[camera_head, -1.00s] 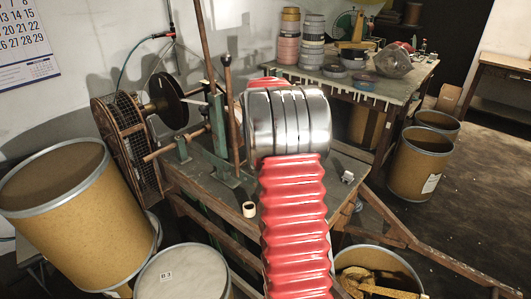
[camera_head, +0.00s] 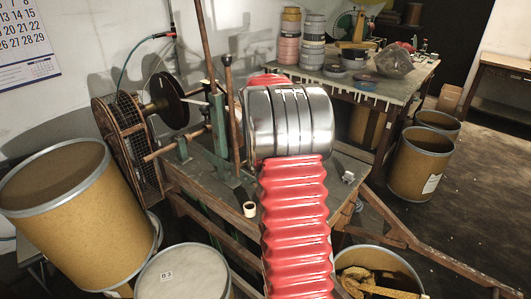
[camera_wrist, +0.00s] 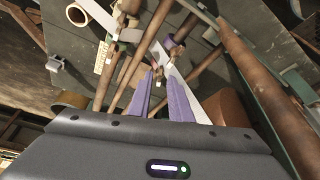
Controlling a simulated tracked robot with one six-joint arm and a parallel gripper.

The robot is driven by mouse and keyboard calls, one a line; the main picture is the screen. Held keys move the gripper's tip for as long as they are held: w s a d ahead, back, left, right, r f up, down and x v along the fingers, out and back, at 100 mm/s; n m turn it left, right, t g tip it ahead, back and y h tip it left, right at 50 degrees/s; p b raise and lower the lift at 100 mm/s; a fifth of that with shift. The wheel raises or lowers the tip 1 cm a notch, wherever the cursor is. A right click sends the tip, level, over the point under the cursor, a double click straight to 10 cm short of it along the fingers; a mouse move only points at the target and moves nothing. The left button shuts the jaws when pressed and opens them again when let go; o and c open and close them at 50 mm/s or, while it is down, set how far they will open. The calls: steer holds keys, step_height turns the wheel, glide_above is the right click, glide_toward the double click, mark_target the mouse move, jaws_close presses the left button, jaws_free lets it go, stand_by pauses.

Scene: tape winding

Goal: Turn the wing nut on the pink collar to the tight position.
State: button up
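My gripper (camera_wrist: 161,76) shows in the wrist view as two purple fingers with a narrow gap between their tips. It is open, and I see nothing clearly clamped. Small brass-coloured fittings (camera_wrist: 175,49) are close beyond the fingertips, beside a pale flat strip (camera_wrist: 184,82). I cannot tell which fitting is the wing nut, or whether the fingers touch one. A pink collar cannot be made out with certainty. In the head view, my arm hides the gripper and the fittings. The winding stand (camera_head: 220,140), with its green post and brown rods, stands on the bench left of my arm.
A roll of pale tape (camera_head: 249,209) lies on the bench (camera_head: 205,188). A thick brown rod (camera_wrist: 258,85) crosses close to the gripper's right. Drums (camera_head: 60,200) stand around the bench. The right floor has open room.

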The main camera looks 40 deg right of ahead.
steer(key=v, duration=1.2)
steer(key=shift+o, duration=0.5)
steer(key=shift+r, duration=0.1)
